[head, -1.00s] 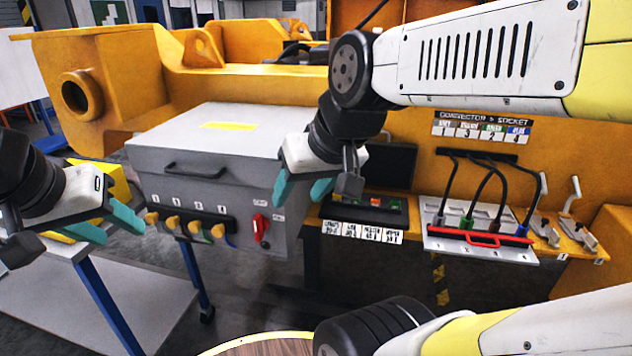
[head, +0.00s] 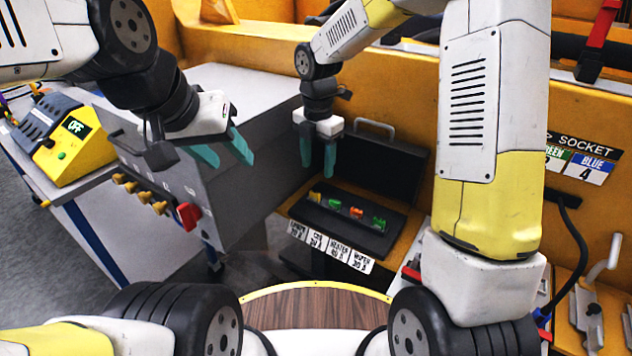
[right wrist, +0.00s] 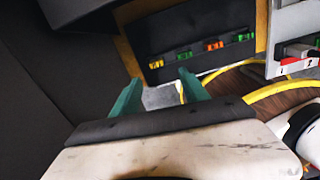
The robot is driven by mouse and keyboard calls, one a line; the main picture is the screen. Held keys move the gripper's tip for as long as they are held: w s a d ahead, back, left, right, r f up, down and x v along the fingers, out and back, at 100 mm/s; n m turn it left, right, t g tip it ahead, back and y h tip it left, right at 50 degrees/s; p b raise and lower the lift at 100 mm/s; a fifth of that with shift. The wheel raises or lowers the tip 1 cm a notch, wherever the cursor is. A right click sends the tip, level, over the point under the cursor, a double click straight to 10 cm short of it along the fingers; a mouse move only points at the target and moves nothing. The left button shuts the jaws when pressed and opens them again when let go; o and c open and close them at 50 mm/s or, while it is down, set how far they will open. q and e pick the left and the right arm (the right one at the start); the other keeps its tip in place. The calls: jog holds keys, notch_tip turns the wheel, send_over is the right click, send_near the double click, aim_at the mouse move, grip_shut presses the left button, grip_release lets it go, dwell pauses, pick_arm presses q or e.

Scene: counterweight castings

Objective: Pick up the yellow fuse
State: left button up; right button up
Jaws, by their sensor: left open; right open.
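The yellow fuse (head: 315,197) sits at the left end of a row of fuses in a black open case (head: 352,235). It also shows in the right wrist view (right wrist: 156,63), beyond my fingers. My right gripper (head: 318,160) is open and empty, pointing down above and behind the yellow fuse, apart from it. Its teal fingers also show in the right wrist view (right wrist: 160,95). My left gripper (head: 223,155) is open and empty, in front of the grey cabinet, left of the case.
A green fuse (head: 335,204), an orange fuse (head: 356,212) and another green fuse (head: 379,223) share the case. Its raised black lid (head: 380,170) stands behind. The grey cabinet (head: 250,190) with a red knob (head: 189,215) is close on the left.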

aim_at(314, 193)
jog(key=shift+w+a+f+n, duration=0.15)
jog(key=shift+a+f+n, duration=0.25)
jog(key=shift+f, duration=0.5)
notch_tip(314, 193, down, 7)
jog(key=shift+f, duration=0.1)
jog(key=shift+c, duration=0.2)
grip_shut()
